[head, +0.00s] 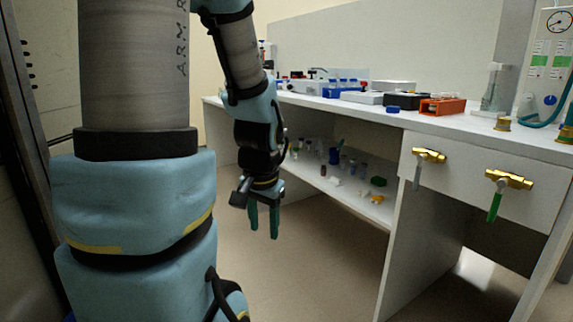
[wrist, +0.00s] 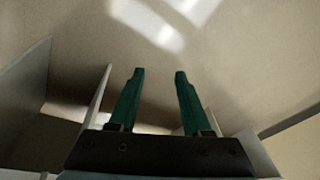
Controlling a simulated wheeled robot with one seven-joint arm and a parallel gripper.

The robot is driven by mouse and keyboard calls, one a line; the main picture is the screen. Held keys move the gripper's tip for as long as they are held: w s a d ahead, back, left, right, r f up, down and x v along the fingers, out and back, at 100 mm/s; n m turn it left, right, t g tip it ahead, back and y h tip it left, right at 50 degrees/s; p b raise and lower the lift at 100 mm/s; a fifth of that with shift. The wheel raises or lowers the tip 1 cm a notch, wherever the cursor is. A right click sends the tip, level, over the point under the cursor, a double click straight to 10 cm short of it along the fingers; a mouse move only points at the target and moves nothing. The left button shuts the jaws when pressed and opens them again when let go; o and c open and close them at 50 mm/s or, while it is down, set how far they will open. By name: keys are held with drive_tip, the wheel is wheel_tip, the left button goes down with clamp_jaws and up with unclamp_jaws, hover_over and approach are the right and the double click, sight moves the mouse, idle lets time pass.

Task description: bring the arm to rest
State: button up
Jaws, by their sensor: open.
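My gripper (head: 264,236) hangs with its green fingers pointing down, in the open space in front of the white bench. In the wrist view my gripper (wrist: 158,72) is open, with two green fingers apart and nothing between them. Bare floor (wrist: 230,50) lies beyond the fingertips. My arm is bent, and its upper links fill the left of the head view.
A white bench (head: 395,117) runs along the right, with an orange rack (head: 443,107) and other items on top. Its lower shelf (head: 375,208) holds several small vessels. Brass valves (head: 429,155) stick out from its front. The floor (head: 310,270) before it is clear.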

drive_tip(key=s+a+n+g, duration=0.1)
drive_tip(key=s+a+n, duration=0.1)
drive_tip(key=s+n, duration=0.25)
wheel_tip(320, 180, up, 24)
drive_tip(key=w+p, duration=0.1)
drive_tip(key=p, duration=2.3)
drive_tip(key=shift+w+p, duration=0.2)
drive_tip(key=shift+p, duration=0.1)
